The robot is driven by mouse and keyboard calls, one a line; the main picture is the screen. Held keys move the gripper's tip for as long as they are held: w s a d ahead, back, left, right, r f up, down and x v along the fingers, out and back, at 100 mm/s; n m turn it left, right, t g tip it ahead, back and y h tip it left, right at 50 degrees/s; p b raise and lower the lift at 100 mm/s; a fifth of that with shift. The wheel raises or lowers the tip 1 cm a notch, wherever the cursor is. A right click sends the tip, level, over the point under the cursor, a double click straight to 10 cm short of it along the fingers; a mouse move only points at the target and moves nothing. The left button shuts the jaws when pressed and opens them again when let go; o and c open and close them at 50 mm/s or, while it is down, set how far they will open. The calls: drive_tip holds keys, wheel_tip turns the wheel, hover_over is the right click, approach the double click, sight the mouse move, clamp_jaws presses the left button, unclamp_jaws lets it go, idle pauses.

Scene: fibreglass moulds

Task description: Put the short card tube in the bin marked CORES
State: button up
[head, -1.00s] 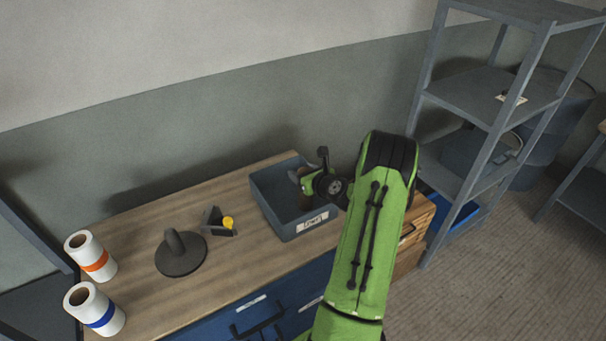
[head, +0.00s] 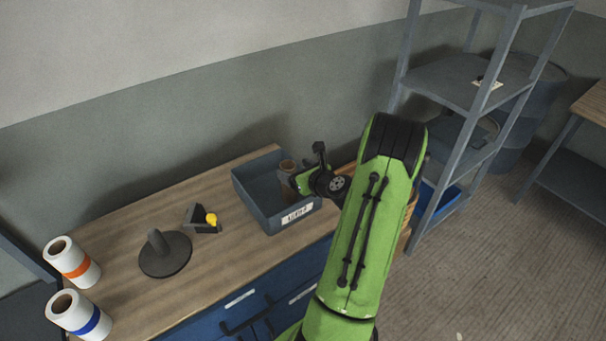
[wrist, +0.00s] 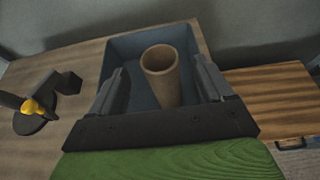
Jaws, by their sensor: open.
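The short card tube (wrist: 162,78) is a brown hollow cylinder. It stands roughly upright inside the grey-blue bin (wrist: 120,50), with its open end up. In the head view the tube (head: 287,168) shows at the right side of the bin (head: 262,212), partly hidden by my gripper. The bin's front has a white label, too blurred to read. My gripper (wrist: 163,85) is open, with one finger on each side of the tube and gaps between. In the head view my gripper (head: 297,182) is at the bin's right side.
The bin stands on a wooden-topped bench (head: 215,255). A dark round-based stand (head: 165,256), a small dark bracket with a yellow knob (head: 203,220) and two white rolls (head: 72,262) are to its left. A grey shelf rack (head: 455,80) stands right.

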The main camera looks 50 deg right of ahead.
drive_tip(key=v, duration=0.5)
drive_tip(key=w+a+r+n+g+y, duration=0.2)
drive_tip(key=w+a+r+n+y, duration=0.15)
drive_tip(key=a+n, duration=0.8)
drive_tip(key=w+a+r+n+g+y, duration=0.2)
drive_tip(key=a+r+n+g, duration=0.15)
drive_tip(key=a+n, duration=0.75)
drive_tip(key=s+a+r+n+g, duration=0.1)
drive_tip(key=s+a+r+n, duration=0.2)
drive_tip(key=s+a+n, duration=0.3)
drive_tip(key=s+a+r+n+g+h, duration=0.1)
drive_tip(key=s+a+r+n, duration=0.2)
drive_tip(key=s+a+n, duration=0.3)
drive_tip(key=s+n, duration=0.5)
drive_tip(key=s, duration=0.1)
drive_tip(key=shift+a+r, duration=0.25)
drive_tip(key=shift+a, duration=0.05)
